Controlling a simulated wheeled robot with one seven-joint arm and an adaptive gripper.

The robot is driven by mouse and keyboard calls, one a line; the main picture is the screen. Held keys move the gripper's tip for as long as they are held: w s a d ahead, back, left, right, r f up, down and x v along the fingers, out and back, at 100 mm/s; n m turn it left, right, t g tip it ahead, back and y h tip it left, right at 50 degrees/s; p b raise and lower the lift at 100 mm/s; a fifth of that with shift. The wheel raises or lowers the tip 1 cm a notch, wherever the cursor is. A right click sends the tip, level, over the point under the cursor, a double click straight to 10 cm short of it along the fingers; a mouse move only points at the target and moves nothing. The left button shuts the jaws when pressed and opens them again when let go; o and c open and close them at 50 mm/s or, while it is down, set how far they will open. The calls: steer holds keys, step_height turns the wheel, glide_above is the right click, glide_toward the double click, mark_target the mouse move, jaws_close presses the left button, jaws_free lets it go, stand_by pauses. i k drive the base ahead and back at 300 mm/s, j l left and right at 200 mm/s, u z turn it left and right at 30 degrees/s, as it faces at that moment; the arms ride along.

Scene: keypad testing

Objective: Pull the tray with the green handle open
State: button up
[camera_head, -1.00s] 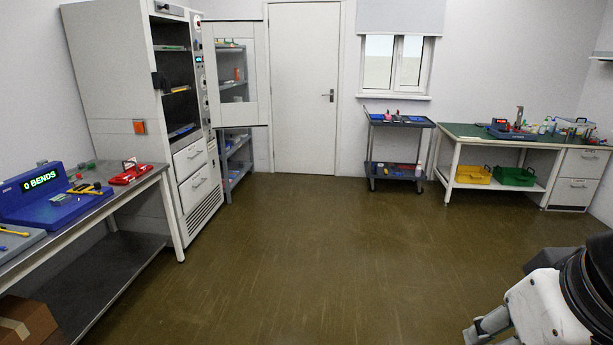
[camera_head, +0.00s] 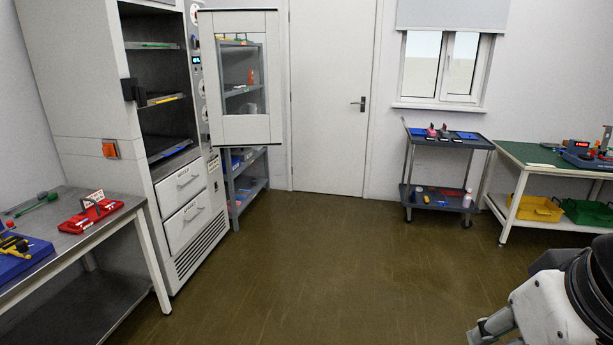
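The tray with the green handle (camera_head: 150,45) is in the upper part of the open tall white cabinet (camera_head: 84,110) at the left. Its green strip shows along the tray's front edge, and the tray looks pushed in level with the trays below. My arm shows only at the lower right, far from the cabinet. Grey parts at its end (camera_head: 492,329) are cut off by the frame, and no fingertips can be made out. I see nothing held.
Below are a yellow-handled tray (camera_head: 166,98) and a blue-handled tray (camera_head: 175,149). The cabinet's windowed door (camera_head: 240,130) stands open to the right. A steel bench (camera_head: 126,212) stands at front left. A cart (camera_head: 440,140) and green-topped table (camera_head: 540,157) stand right. The middle floor is clear.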

mark_target(128, 45)
steer(key=i+j+u, duration=0.35)
steer(key=i, duration=0.35)
steer(key=i+u, duration=0.35)
steer(key=i, duration=0.4)
steer(key=i+l+u, duration=0.35)
steer(key=i, duration=0.35)
steer(key=j, duration=0.1)
